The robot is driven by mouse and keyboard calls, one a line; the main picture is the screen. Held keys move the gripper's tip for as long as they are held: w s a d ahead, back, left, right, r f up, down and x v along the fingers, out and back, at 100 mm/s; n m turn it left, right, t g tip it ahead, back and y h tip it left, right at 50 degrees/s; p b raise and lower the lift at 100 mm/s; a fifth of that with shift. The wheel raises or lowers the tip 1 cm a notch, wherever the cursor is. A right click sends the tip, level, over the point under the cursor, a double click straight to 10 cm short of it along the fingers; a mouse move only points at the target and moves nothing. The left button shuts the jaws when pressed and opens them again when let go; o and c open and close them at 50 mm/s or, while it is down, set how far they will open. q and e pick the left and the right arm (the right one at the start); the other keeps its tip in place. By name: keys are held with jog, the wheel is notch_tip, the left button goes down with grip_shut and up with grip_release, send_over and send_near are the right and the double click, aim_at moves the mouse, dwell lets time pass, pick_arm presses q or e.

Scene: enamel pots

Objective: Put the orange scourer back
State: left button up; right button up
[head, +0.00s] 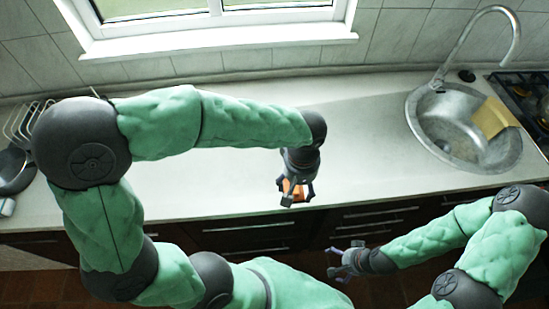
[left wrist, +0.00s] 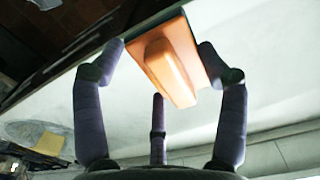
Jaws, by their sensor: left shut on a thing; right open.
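The orange scourer (head: 293,189) is a small block with a raised orange grip and a thin dark green edge. My left gripper (head: 296,193) is shut on it near the counter's front edge. In the left wrist view the scourer (left wrist: 172,62) sits between the fingertips of my left gripper (left wrist: 165,60). I cannot tell whether it touches the counter. My right gripper (head: 345,259) is open and empty, low in front of the drawers.
The counter (head: 190,192) is mostly clear. At the right is a round metal sink (head: 425,108) with a tap (head: 480,12) and a tan board (head: 492,117) at its rim. A stove (head: 535,95) is far right. A wire rack (head: 22,122) and dark pan (head: 14,170) stand far left.

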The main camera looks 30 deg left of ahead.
pick_arm(q)
jog(key=shift+w+a+f, duration=0.15)
jog(key=shift+w+a, duration=0.05)
jog(key=shift+a, duration=0.15)
jog(key=b, duration=0.2)
send_near(268, 177)
jog(key=s+d+r, duration=0.2)
jog(key=d, duration=0.2)
jog(key=a+f+b, duration=0.1)
jog(key=w+a+f, duration=0.1)
jog(key=f, duration=0.1)
jog(key=shift+a+f+b, duration=0.25)
jog(key=shift+a+b, duration=0.05)
jog(key=shift+b, duration=0.05)
jog(key=shift+w+a+f, duration=0.4)
jog(key=shift+a+f, duration=0.25)
jog(key=shift+f, duration=0.2)
jog(key=shift+f+b, duration=0.7)
jog(key=shift+f, duration=0.85)
jog(key=shift+f, duration=0.1)
jog(key=o, duration=1)
jog(key=shift+a, duration=0.1)
